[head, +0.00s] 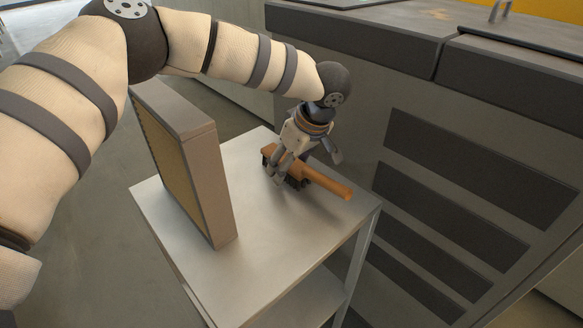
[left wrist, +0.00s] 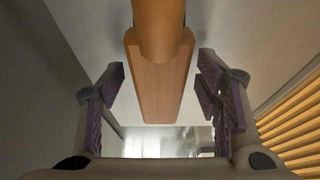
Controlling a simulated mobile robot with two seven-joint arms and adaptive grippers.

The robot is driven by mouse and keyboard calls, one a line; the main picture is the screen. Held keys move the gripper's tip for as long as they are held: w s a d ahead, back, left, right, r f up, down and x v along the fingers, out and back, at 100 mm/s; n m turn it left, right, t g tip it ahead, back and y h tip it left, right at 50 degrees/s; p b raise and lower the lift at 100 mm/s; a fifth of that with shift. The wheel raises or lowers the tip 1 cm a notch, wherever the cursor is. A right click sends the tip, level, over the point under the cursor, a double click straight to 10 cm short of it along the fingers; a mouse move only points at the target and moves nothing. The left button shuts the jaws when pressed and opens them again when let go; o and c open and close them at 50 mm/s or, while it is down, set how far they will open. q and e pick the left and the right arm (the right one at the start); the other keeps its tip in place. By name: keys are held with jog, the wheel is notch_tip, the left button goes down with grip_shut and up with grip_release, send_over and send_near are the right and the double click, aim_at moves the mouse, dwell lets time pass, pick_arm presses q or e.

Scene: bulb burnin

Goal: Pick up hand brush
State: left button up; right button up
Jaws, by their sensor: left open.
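The hand brush (head: 326,182) lies on the grey metal table, with an orange-brown wooden handle pointing to the right and dark bristles underneath at its left end. My left gripper (head: 285,176) is lowered over the brush's bristle end, and its fingers partly hide the brush there. In the left wrist view the brush's wooden body (left wrist: 158,75) sits between the two fingers of my left gripper (left wrist: 165,95), with a gap on each side. The gripper is open. My right gripper is in neither view.
The small metal table (head: 255,270) has a lower shelf. A framed panel (head: 205,180) with a yellowish pleated face stands upright on it, left of the brush. A large grey cabinet (head: 370,120) with dark slots stands close behind and right. The table's front is clear.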

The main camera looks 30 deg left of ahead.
pick_arm(q)
jog(key=shift+r, duration=0.15)
jog(key=c, duration=1.3)
